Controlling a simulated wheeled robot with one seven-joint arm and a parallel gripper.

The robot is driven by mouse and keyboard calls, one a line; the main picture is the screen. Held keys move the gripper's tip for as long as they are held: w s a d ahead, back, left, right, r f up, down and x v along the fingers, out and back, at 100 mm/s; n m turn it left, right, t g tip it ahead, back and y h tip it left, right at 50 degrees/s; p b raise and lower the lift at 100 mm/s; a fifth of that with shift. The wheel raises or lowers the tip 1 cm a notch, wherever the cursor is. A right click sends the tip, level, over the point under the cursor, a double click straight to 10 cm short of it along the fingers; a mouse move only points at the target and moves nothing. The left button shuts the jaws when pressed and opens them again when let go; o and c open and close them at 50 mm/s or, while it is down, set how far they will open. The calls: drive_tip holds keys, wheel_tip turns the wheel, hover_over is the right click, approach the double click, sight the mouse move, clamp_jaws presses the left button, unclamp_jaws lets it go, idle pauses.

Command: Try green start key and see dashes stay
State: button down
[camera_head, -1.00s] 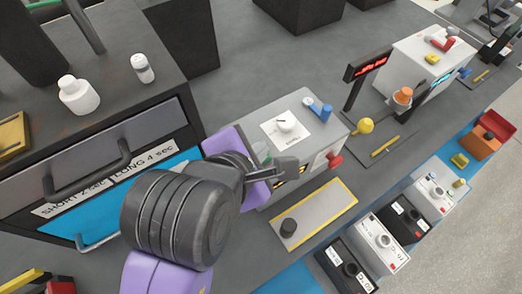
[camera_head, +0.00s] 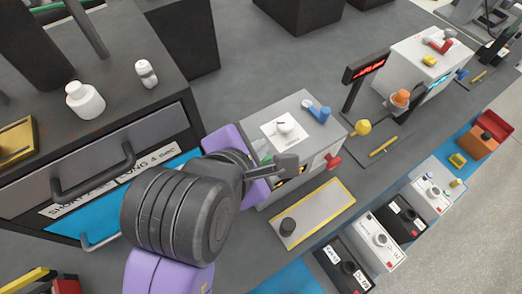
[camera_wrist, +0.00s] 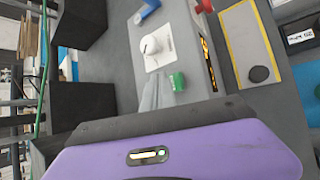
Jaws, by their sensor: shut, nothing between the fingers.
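The green key (camera_wrist: 178,82) sits on the top of a light grey box (camera_head: 300,108), near its edge, beside a white dial on a white label. My gripper (camera_wrist: 160,80) is shut and empty, its grey fingertips right beside the green key in the wrist view. I cannot tell whether they touch it. A black display (camera_head: 368,68) on a post shows red marks, dash-like but too small to read surely.
A red knob (camera_head: 332,160) and a blue lever (camera_head: 318,112) are on the same box. A yellow-edged plate (camera_head: 320,208) with a black knob lies in front. A drawer cabinet (camera_head: 105,165) with white bottles stands left. Several boxed units line the right front.

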drive_tip(key=shift+r+p, duration=2.3)
drive_tip(key=shift+r, duration=0.2)
